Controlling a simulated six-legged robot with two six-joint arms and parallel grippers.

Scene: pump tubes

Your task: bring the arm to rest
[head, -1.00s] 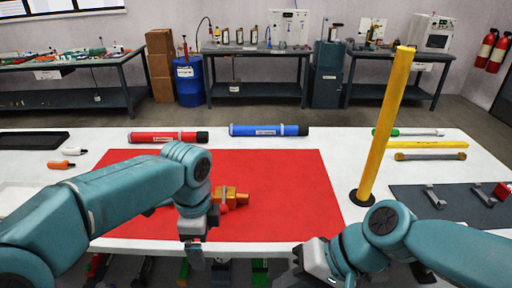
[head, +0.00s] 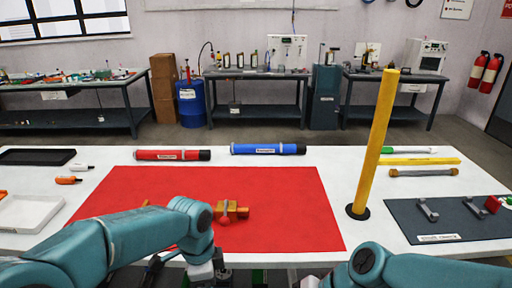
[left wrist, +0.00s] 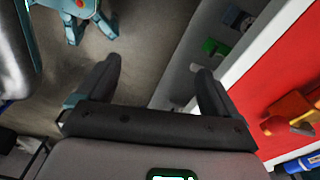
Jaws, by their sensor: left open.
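My left arm comes in from the left over the near part of the red mat (head: 285,200). In the head view its gripper is at the bottom edge, in front of the table, and its fingers are cut off or hidden. In the left wrist view the left gripper (left wrist: 158,82) is open, with nothing between its fingers, over the floor beside the table edge. My right arm lies low at the bottom right. Only a sliver of its gripper (head: 308,282) shows at the bottom edge, with the fingers out of sight.
An orange fitting with a red handle (head: 230,211) lies on the mat close to my left forearm. A red tube (head: 170,155) and a blue tube (head: 262,149) lie behind it. A yellow post (head: 374,145) stands upright to the right, beside a dark mat (head: 440,220).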

